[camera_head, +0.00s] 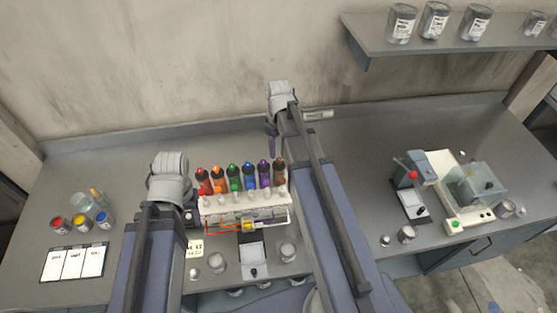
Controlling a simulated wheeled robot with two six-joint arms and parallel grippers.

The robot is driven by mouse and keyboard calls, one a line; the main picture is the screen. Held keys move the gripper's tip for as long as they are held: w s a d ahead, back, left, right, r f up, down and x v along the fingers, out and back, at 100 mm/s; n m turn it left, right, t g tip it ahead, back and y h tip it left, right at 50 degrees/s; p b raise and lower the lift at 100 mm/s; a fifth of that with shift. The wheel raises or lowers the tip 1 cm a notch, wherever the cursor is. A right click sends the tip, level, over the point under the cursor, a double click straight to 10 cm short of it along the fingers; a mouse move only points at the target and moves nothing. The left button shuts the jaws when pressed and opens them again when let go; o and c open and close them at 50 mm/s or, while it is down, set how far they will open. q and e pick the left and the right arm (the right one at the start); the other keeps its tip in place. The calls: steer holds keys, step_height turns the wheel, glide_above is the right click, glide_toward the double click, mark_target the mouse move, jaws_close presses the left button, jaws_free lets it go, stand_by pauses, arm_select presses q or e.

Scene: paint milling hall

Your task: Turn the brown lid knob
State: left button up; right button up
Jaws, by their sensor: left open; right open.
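A brown bottle (280,177) with a brown lid knob (279,163) stands at the right end of a row of bottles with red, orange, green, blue and purple lids. The row sits on a white dispenser (244,208) with small pale knobs along its front. My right gripper (271,146) is open and empty, above and slightly left of the brown lid in the picture, apart from it as far as I can tell. My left gripper (189,214) is open at the dispenser's left side, partly hidden by its own arm.
A small scale (253,256) and metal cans (217,262) stand in front of the dispenser. Paint pots (80,223) and a card (74,263) lie at left. A bench machine (455,190) stands at right. A shelf (450,34) holds cans.

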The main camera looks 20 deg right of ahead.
mark_target(279, 159)
step_height(279, 159, down, 5)
steer(key=b, duration=0.4)
steer(key=shift+s, duration=0.1)
steer(key=shift+c, duration=0.4)
jaws_close()
